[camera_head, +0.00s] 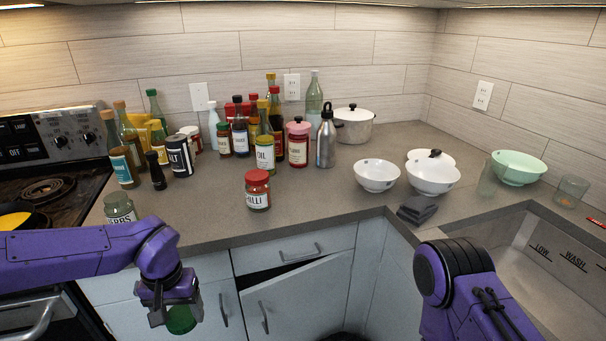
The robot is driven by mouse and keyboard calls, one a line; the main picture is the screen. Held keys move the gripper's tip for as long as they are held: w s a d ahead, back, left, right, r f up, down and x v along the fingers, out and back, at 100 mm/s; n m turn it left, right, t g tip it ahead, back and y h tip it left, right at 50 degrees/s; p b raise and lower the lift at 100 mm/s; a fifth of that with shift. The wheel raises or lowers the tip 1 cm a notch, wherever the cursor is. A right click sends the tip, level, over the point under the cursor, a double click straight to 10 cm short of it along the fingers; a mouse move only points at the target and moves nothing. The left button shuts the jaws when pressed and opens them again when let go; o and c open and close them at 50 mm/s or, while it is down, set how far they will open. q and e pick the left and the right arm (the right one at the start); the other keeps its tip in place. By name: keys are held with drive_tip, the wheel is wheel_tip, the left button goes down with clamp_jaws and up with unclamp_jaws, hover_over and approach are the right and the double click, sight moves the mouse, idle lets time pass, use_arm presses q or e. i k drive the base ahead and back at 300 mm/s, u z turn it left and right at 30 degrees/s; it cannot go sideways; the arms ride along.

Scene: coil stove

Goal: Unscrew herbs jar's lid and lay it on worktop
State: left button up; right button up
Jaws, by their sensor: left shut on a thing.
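The herbs jar (120,208) is a clear glass jar with a white label, standing upright near the front edge of the worktop (318,213) beside the stove. Its top shows no lid, and its lower part is hidden behind my left arm. My left gripper (174,313) points down, shut on a round green lid (182,320). In the picture it lies below the worktop's front edge, against the cabinet front, right of and below the jar. My right arm shows at the lower right, but its gripper is not in view.
A red-lidded chilli jar (258,191) stands right of the herbs jar, with bare worktop between them. Bottles and jars crowd the back. White bowls (377,176) and a dark cloth (417,210) lie near the sink (545,262). A cabinet door (300,300) hangs slightly open.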

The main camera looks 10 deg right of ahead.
sight(119, 207)
drive_tip(key=z, duration=2.15)
drive_tip(key=k, duration=1.6)
drive_tip(key=u, duration=1.2)
drive_tip(key=i, duration=0.85)
drive_tip(key=u, duration=0.05)
